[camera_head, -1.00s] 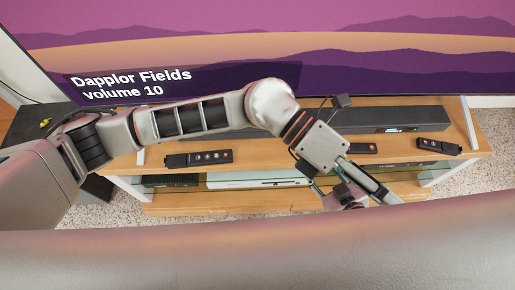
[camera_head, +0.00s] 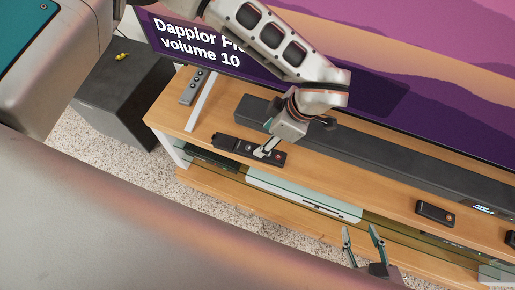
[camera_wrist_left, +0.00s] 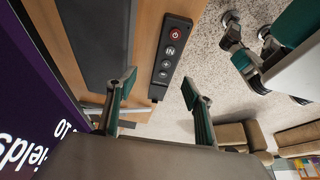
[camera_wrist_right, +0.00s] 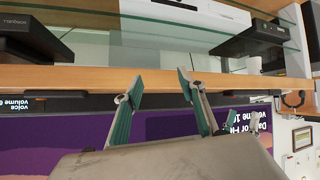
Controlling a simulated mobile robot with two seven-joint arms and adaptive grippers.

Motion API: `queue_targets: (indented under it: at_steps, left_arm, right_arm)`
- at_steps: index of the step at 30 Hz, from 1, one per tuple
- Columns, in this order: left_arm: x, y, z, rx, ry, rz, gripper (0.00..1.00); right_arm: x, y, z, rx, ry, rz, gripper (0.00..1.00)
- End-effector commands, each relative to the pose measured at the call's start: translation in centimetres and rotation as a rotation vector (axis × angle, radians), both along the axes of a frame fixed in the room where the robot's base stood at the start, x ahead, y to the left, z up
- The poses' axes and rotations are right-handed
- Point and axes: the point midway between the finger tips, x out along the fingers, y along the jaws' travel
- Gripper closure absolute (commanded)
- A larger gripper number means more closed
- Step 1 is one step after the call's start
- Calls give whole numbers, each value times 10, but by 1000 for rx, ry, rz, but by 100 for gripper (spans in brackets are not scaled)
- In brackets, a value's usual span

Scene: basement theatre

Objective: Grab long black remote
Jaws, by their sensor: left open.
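A long black remote (camera_head: 232,145) with a red button lies along the front edge of the wooden TV stand in the head view. My left gripper (camera_head: 266,152) is open above its right part. In the left wrist view the remote (camera_wrist_left: 170,60) shows its red button and round buttons, lying ahead of and between the spread fingertips (camera_wrist_left: 158,86). No hold on it shows. My right gripper (camera_head: 360,231) is open and empty, in front of the stand's front edge; the right wrist view shows its spread fingers (camera_wrist_right: 159,80) below the shelf edge.
A grey remote (camera_head: 194,87) lies at the stand's left end. A smaller black remote (camera_head: 435,213) lies further right. A long black soundbar (camera_head: 400,165) runs behind, below the TV screen (camera_head: 440,70). A dark speaker box (camera_head: 125,95) stands left of the wooden stand (camera_head: 330,180).

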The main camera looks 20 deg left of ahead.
Motion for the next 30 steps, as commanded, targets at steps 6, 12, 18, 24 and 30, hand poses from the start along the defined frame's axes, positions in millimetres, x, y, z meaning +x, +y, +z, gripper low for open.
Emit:
queue_targets:
  at_steps: [6,12,18,24,30]
  left_arm:
    - [-4,5,-20,-2,7,1,49]
    - [-12,12,-47,-3,14,0,49]
    - [-11,20,-64,-3,8,0,49]
    - [-10,20,-61,-4,3,0,49]
    - [-10,20,-62,-4,3,-1,92]
  right_arm:
    - [-1,1,-3,3,4,2,60]
    - [-3,3,-7,7,10,5,60]
    - [2,9,-2,28,-4,6,60]
    - [4,10,1,28,-10,6,60]
    - [4,10,1,28,-10,6,60]
